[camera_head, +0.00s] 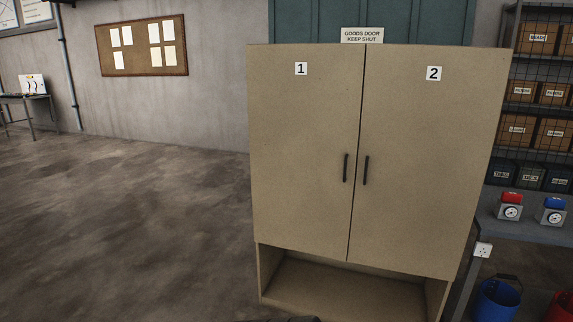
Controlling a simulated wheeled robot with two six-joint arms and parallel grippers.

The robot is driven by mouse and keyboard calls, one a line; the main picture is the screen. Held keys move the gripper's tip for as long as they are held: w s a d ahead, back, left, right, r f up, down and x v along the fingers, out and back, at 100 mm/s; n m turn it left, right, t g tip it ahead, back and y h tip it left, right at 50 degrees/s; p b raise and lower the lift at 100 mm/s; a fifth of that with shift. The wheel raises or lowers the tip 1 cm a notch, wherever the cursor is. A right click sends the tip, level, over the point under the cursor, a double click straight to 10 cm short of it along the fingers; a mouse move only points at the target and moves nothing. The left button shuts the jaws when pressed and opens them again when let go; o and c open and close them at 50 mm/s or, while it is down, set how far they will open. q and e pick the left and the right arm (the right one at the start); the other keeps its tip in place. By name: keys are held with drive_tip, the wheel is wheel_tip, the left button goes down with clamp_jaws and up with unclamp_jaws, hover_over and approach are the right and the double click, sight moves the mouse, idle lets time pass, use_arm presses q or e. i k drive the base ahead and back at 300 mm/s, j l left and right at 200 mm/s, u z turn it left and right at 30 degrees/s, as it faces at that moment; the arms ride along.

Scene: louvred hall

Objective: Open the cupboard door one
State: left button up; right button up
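A tan two-door cupboard stands in front of me. Door one (300,150), on the left, carries a label "1" (301,69) near its top and looks shut. Its black vertical handle (345,168) is near the middle seam. Door two (425,150), on the right, carries a label "2" and a matching black handle (366,170), and also looks shut. Below the doors is an open, empty-looking shelf space (345,285). Neither of my grippers can be made out; only a small dark shape shows at the bottom edge.
A grey bench (520,224) with two gauge boxes (510,211) stands close on the right, with a blue bucket (498,300) below it. Shelving with boxes is behind. The floor (120,220) to the left is clear.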

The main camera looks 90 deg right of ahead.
sight(304, 100)
drive_tip(key=z, duration=0.5)
drive_tip(key=j+z, duration=0.1)
drive_tip(key=z, duration=0.85)
drive_tip(key=k+z, duration=0.1)
drive_tip(key=z, duration=1.35)
drive_tip(key=i+l+z, duration=0.15)
drive_tip(key=i, duration=0.4)
